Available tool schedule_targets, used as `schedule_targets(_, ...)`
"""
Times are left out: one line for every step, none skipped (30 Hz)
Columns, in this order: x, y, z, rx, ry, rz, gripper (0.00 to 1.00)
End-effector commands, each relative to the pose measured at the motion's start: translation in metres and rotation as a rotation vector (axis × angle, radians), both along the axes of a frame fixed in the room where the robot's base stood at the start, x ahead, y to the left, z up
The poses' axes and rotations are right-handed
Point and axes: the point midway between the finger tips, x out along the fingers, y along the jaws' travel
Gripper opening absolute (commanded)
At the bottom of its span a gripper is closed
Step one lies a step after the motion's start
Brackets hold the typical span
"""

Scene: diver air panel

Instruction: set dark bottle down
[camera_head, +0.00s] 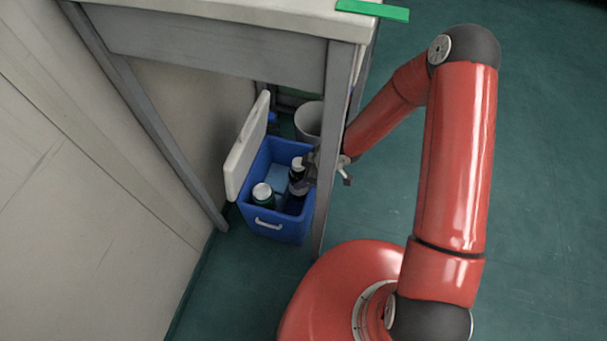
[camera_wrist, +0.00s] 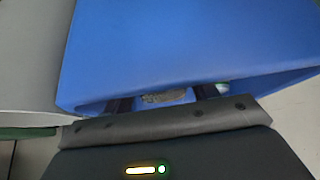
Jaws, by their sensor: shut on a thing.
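The dark bottle (camera_head: 297,176), with a pale cap, stands roughly upright inside the blue cooler box (camera_head: 272,225). My gripper (camera_head: 309,171) reaches in from the right past the table leg and is shut on this bottle. In the wrist view the two dark fingers of my gripper (camera_wrist: 163,98) show at the cooler's blue wall (camera_wrist: 185,50). A small greyish patch lies between them, and I cannot tell what it is. Whether the bottle's base touches the cooler floor is hidden.
A second bottle, green with a white cap (camera_head: 262,193), stands in the cooler's front left. The white lid (camera_head: 247,147) is open at the left. A table leg (camera_head: 334,130) stands close to my gripper. A grey bin (camera_head: 309,120) is behind. Floor at right is clear.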

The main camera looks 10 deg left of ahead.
Motion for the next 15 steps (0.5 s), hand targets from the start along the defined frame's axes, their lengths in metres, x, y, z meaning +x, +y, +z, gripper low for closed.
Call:
schedule_targets(0.001, 0.001, 0.002, 0.002, -0.002, 0.000, 0.00)
schedule_targets(0.001, 0.001, 0.002, 0.002, -0.002, 0.000, 0.00)
schedule_targets(0.001, 0.001, 0.002, 0.002, -0.002, 0.000, 0.00)
schedule_targets(0.001, 0.001, 0.002, 0.002, -0.001, 0.000, 0.00)
schedule_targets(0.001, 0.001, 0.002, 0.002, -0.001, 0.000, 0.00)
schedule_targets(0.001, 0.001, 0.001, 0.002, -0.001, 0.000, 0.00)
schedule_targets(0.000, 0.001, 0.000, 0.002, -0.001, 0.000, 0.00)
schedule_targets(0.000, 0.001, -0.001, 0.002, -0.001, 0.000, 0.00)
schedule_targets(0.000, 0.001, -0.003, 0.002, -0.001, 0.000, 0.00)
schedule_targets(0.000, 0.001, -0.003, 0.002, -0.001, 0.000, 0.00)
schedule_targets(0.000, 0.001, -0.004, 0.002, -0.001, 0.000, 0.00)
schedule_targets(0.000, 0.001, -0.005, 0.002, -0.001, 0.000, 0.00)
schedule_targets(0.000, 0.001, -0.006, 0.002, -0.001, 0.000, 0.00)
schedule_targets(0.000, 0.001, -0.007, 0.002, -0.001, 0.000, 0.00)
schedule_targets(0.000, 0.001, -0.008, 0.002, -0.001, 0.000, 0.00)
